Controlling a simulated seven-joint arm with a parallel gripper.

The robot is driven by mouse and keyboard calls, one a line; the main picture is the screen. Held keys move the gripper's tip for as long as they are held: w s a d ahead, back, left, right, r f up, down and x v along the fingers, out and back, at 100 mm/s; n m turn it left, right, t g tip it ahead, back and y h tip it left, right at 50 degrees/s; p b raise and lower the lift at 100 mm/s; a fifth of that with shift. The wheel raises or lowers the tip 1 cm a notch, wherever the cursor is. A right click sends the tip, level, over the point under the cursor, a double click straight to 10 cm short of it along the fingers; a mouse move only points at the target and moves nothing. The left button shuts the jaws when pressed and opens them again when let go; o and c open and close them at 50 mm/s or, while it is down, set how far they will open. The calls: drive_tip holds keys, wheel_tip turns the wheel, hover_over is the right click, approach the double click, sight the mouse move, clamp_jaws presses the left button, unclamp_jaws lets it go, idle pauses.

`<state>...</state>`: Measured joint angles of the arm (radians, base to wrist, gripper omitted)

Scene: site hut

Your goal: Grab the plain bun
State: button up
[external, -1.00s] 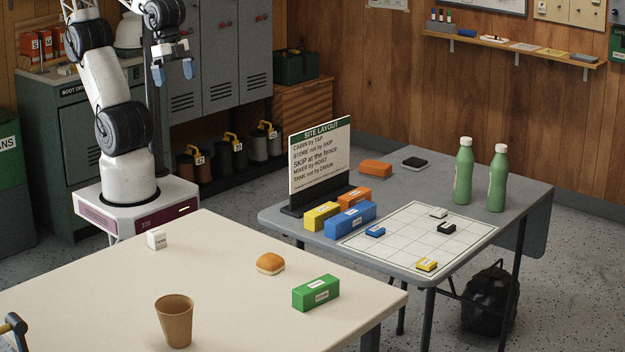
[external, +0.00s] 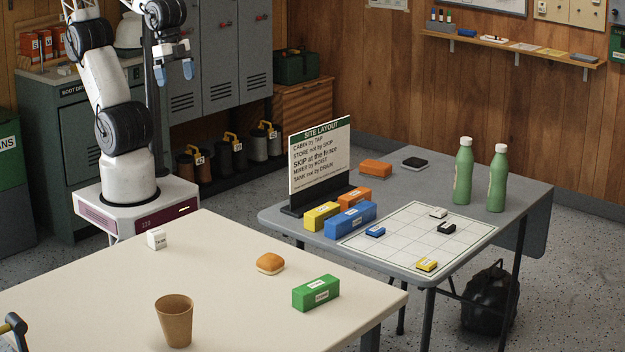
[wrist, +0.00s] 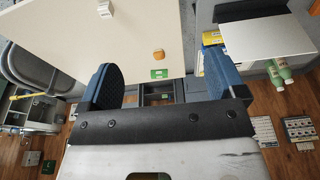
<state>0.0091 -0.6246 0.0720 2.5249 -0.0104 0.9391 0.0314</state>
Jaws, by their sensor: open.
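The plain bun (external: 270,263) is golden brown on top with a paler side. It lies on the cream table, between the small white block and the green block. In the wrist view the bun (wrist: 158,55) shows small and far off, beyond the gap between my fingers. My gripper (external: 174,75) is open and empty. It hangs high above the floor behind the cream table, well apart from the bun. In the wrist view its two blue fingers (wrist: 160,88) are spread wide.
On the cream table (external: 110,300) are a green block (external: 316,293), a brown paper cup (external: 174,320) and a small white block (external: 156,239). The grey table (external: 400,180) to the right holds a sign (external: 319,160), several coloured blocks, a grid sheet and two green bottles (external: 463,172).

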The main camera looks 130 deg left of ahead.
drive_tip(key=w+d+f+m, duration=0.2)
drive_tip(key=w+m, duration=0.3)
drive_tip(key=w, duration=1)
drive_tip(key=m+g, duration=0.3)
drive_tip(key=m, duration=0.9)
hover_over(270, 255)
drive_tip(key=f, duration=2.7)
drive_tip(key=shift+s+a, duration=0.1)
drive_tip(key=shift+a, duration=0.1)
drive_tip(key=shift+d+f, duration=0.1)
drive_tip(key=shift+f, duration=0.15)
drive_tip(key=shift+f, duration=0.1)
drive_tip(key=shift+f, duration=1.2)
drive_tip(key=shift+f, duration=0.1)
drive_tip(key=shift+d+f, duration=0.1)
drive_tip(key=shift+f, duration=2.4)
